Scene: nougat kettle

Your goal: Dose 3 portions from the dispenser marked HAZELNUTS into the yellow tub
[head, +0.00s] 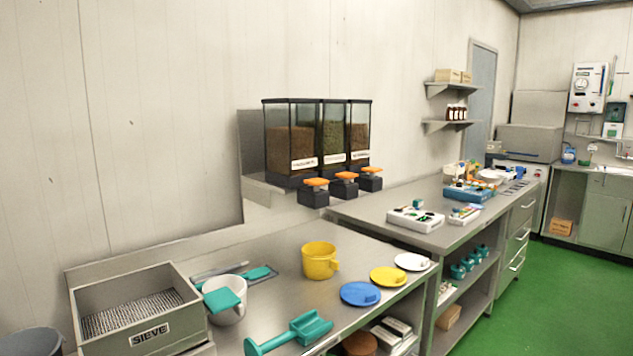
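A yellow tub (319,262) with a side handle stands upright on the near steel counter (285,285); its inside is mostly hidden. Three clear dispensers stand side by side on a wall shelf behind the counters: a left one (290,138) with brown contents, a middle one (333,136) with greenish contents, and a right one (360,132) with reddish-brown contents. Each has a white label, too small to read surely, and a black outlet with an orange knob, the left knob (316,182) being nearest. The tub stands apart from the outlets. Neither of my grippers is in view.
A SIEVE box (140,310), a white jug (228,308) with a teal scoop part over it, and a teal scoop (290,332) are on the near counter. Blue (360,293), yellow (388,277) and white (412,262) lids lie right of the tub. A second counter (440,205) holds trays.

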